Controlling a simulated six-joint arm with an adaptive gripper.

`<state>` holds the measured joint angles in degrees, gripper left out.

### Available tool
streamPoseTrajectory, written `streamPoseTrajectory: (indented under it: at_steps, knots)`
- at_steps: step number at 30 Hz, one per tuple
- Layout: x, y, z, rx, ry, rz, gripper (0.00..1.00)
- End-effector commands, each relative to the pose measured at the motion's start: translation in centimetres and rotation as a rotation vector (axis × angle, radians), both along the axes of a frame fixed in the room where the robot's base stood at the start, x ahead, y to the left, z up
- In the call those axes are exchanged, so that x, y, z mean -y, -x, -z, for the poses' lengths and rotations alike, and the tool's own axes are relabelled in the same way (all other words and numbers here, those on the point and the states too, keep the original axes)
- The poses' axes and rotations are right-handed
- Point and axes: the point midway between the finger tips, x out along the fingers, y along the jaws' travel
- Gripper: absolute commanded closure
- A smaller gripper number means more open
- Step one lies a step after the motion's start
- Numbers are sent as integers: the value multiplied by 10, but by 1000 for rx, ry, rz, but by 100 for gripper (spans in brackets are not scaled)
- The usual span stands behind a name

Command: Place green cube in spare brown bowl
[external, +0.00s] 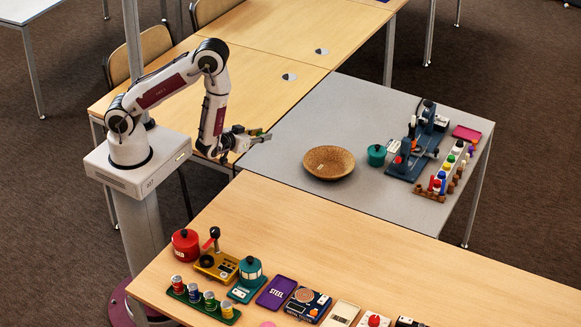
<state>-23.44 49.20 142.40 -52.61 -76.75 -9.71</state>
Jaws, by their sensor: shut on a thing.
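A round brown bowl (329,164) stands on the grey table and looks empty. My gripper (258,134) is to the upper left of the bowl, pointing right, near the grey table's left edge in the picture. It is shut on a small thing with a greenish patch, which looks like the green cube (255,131). The fingers hide most of it, so its shape is not clear. No other loose green cube is clear to see.
A lidded green pot (377,155) stands just right of the bowl. Beyond it are a blue machine (420,145), a rack of coloured pegs (446,172) and a pink tray (466,133). Several items line the front wooden table, including a red pot (186,245).

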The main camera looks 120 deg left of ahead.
Motion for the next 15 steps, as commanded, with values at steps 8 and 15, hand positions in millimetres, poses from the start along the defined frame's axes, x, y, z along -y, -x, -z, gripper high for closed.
streamPoseTrajectory:
  at_steps: [8, 15]
  knots:
    - [-13, -27, -5, 4, -2, -6, 92]
    - [-31, -69, -7, 3, -1, -4, 96]
